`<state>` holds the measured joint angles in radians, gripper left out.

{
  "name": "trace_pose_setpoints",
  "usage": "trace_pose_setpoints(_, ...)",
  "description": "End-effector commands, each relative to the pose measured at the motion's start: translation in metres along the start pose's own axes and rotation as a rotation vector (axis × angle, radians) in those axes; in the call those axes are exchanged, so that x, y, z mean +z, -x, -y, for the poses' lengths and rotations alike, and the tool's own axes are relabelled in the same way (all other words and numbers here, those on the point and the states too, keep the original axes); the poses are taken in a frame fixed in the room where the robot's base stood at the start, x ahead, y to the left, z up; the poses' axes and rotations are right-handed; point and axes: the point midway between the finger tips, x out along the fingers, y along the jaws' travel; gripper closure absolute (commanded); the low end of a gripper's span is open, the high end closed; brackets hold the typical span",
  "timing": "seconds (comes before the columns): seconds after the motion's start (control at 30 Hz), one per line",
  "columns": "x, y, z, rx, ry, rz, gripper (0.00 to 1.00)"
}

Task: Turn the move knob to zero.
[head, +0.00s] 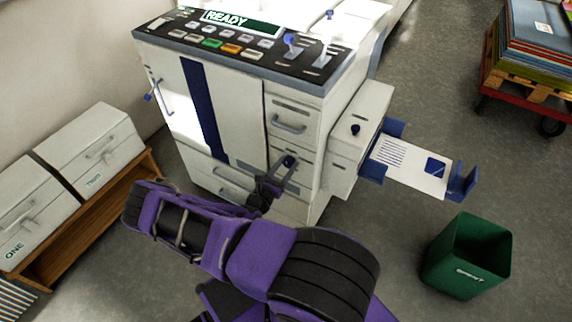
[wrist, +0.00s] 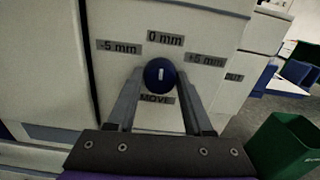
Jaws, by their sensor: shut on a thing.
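The move knob (wrist: 160,75) is a round dark blue dial with a short white mark on the printer's front, above a "MOVE" label (wrist: 157,99). The white mark stands nearly upright, toward the "0 mm" label (wrist: 165,39). The "-5 mm" label (wrist: 119,47) is to the left and the "+5 mm" label (wrist: 206,60) to the right. My gripper (wrist: 160,79) is shut on the knob, one finger on each side. In the head view my gripper is at the lower front of the white printer (head: 228,112), and the knob's mark is too small to read there.
A control panel reading "READY" (head: 242,22) tops the printer. An output tray with a printed sheet (head: 410,165) juts out at right. A green bin (head: 467,255) stands on the floor at right. White boxes (head: 92,150) sit on a wooden shelf at left.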

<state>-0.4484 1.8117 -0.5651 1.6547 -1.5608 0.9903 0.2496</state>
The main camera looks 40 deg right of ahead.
Motion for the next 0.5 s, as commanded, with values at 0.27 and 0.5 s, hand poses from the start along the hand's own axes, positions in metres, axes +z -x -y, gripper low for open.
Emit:
trace_pose_setpoints(0.27, -0.0006, 0.0005, 0.0002, 0.0, -0.053, -0.001, 1.0)
trace_pose_setpoints(0.5, -0.0009, 0.0005, 0.0002, 0.0, -0.057, -0.001, 1.0)
